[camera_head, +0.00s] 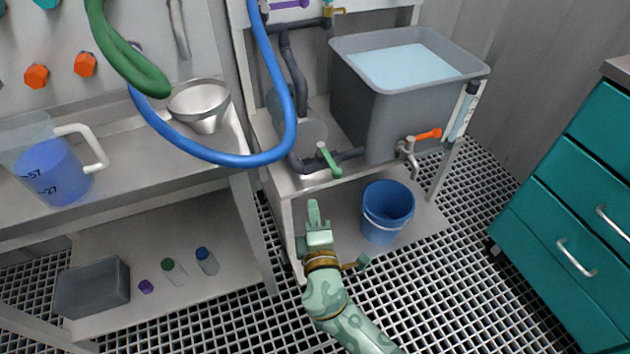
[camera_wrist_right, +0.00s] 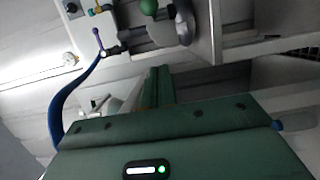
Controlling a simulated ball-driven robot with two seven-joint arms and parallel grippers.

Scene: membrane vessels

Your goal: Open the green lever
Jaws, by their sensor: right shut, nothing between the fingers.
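The green lever (camera_head: 329,158) is on the dark pipe below the grey tank, near the middle of the head view. It stands tilted up to the left. My right gripper (camera_head: 313,208) is shut and empty, below and slightly left of the lever, with a clear gap between them. In the right wrist view, the shut fingers (camera_wrist_right: 158,85) point toward the pipes, and a rounded green part (camera_wrist_right: 148,8), probably the lever's end, shows at the top. My left gripper is not in the head view.
A grey tank (camera_head: 370,110) of water stands on the rack, with an orange-handled tap (camera_head: 428,134) at its front. A blue bucket (camera_head: 386,208) stands on the lower shelf. A blue hose (camera_head: 225,158) loops left of the lever. A purple lever (camera_wrist_right: 97,40) shows in the wrist view.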

